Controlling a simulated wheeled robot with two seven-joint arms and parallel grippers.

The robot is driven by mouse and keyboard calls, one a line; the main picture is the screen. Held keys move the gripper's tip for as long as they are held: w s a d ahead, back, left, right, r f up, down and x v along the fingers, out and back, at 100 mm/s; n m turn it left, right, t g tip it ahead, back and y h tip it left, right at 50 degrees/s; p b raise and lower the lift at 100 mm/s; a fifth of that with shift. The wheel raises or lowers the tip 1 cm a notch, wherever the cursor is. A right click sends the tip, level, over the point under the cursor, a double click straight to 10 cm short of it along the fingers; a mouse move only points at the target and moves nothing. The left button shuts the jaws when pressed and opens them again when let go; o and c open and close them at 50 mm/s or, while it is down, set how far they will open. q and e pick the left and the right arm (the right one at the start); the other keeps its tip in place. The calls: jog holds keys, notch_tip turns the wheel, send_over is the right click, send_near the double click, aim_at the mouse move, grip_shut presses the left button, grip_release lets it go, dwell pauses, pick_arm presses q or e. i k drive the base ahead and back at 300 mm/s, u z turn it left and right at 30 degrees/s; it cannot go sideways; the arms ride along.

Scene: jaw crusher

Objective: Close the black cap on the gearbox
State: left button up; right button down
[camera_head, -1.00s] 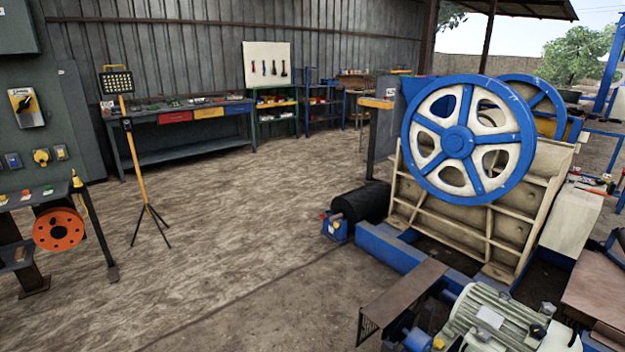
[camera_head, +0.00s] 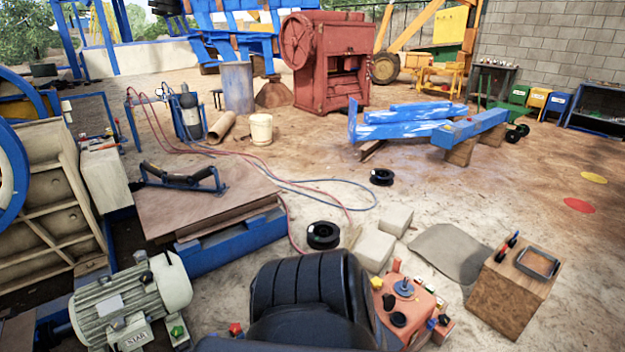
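An orange-red housing (camera_head: 425,301), which looks like the gearbox, sits low at the bottom, right of centre. A grey-blue round fitting (camera_head: 404,286) is on its top. A black round part (camera_head: 398,320), which may be the cap, lies at its near side, with a smaller black part (camera_head: 389,302) beside it. They are too small to tell whether the cap is open or closed. A large black ribbed shape (camera_head: 310,285) stands in front and hides the housing's left side. Neither of my grippers is in view.
A grey-green motor (camera_head: 130,306) stands at lower left. A wooden block (camera_head: 512,290) with a tray on top is at right. Pale blocks (camera_head: 374,249), a black reel (camera_head: 323,235) and hoses lie on the floor beyond. Open ground (camera_head: 480,210) extends to the right.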

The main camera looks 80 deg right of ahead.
aim_at(389, 299)
jog(key=z, duration=1.25)
jog(key=i, duration=1.7)
jog(key=z, duration=2.85)
jog(key=i, duration=0.5)
